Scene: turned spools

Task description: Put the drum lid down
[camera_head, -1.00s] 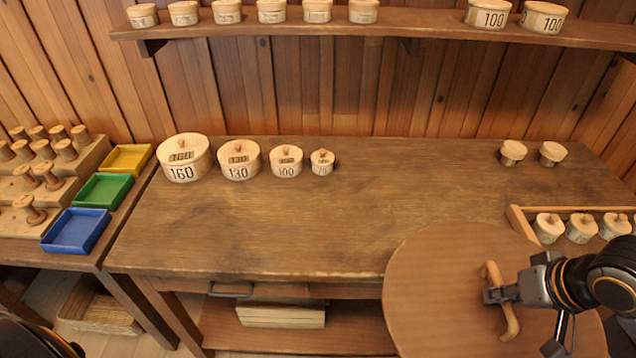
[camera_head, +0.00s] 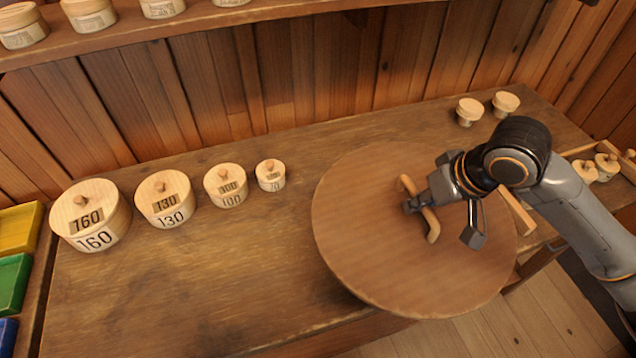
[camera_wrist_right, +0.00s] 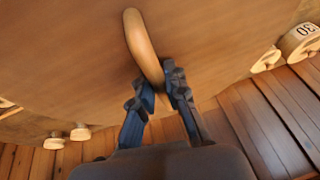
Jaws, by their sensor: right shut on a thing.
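The drum lid (camera_head: 370,240) is a large round brown wooden disc with a light wooden bar handle (camera_head: 432,226). My right gripper (camera_head: 415,205) is shut on the handle, and the lid hangs from it over the right part of the workbench (camera_head: 200,270), reaching past the front edge. In the right wrist view the fingers (camera_wrist_right: 158,88) close around the handle (camera_wrist_right: 140,40), and the lid's top (camera_wrist_right: 70,50) fills the upper picture. The gap between lid and bench cannot be judged exactly. My left gripper is not in view.
Round lidded boxes marked 160 (camera_head: 92,218), 130 (camera_head: 165,200) and 100 (camera_head: 226,188), and a smaller one (camera_head: 270,176), stand in a row left of the lid. Two small knobs (camera_head: 469,111) stand at the back right. The bench's front left is clear.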

